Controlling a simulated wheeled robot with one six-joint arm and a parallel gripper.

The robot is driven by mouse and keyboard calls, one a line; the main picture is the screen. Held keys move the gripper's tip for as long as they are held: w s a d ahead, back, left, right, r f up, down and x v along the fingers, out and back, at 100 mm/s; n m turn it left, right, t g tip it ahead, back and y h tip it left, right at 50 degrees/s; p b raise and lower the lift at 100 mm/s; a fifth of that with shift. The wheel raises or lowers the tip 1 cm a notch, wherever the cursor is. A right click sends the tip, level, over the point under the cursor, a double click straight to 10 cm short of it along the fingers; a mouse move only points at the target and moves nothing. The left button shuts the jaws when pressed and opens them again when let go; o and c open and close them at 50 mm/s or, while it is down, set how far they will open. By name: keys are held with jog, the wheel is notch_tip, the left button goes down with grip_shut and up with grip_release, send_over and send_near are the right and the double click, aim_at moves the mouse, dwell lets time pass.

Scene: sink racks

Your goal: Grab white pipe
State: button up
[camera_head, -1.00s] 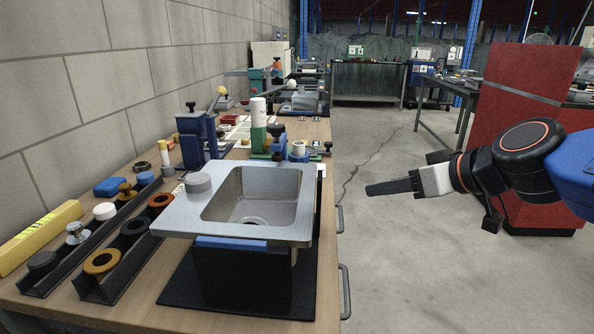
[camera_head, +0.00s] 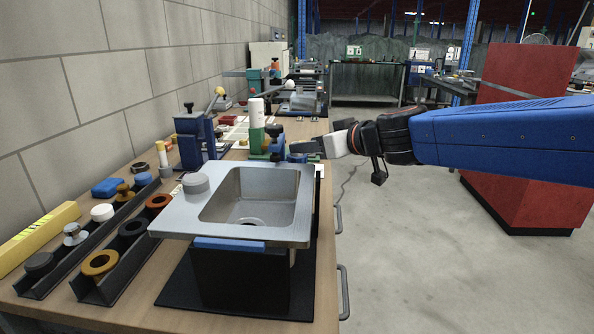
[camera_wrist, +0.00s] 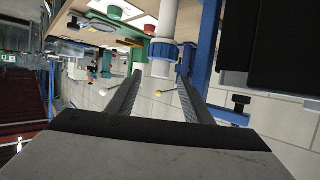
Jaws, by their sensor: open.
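A white upright pipe (camera_head: 257,110) stands in a green holder (camera_head: 257,138) at the far part of the bench in the head view. In the wrist view, which looks turned over, a white pipe (camera_wrist: 166,18) with a blue collar (camera_wrist: 163,51) lies ahead, roughly between the directions of my two fingers. I cannot tell whether both views show the same white part. My gripper (camera_head: 293,149) is level at the bench's right edge, pointing left beyond the sink. In the wrist view its fingers (camera_wrist: 160,77) are apart with nothing held.
A steel sink (camera_head: 180,213) on a dark stand fills the near bench. A blue clamp fixture (camera_head: 195,138) stands left of the white pipe. Black racks (camera_head: 125,262) with rings lie at the left. Open floor is on the right, before a red cabinet (camera_head: 525,140).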

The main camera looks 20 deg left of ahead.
jog(key=x, duration=0.9)
jog(key=shift+a, duration=0.15)
grip_shut()
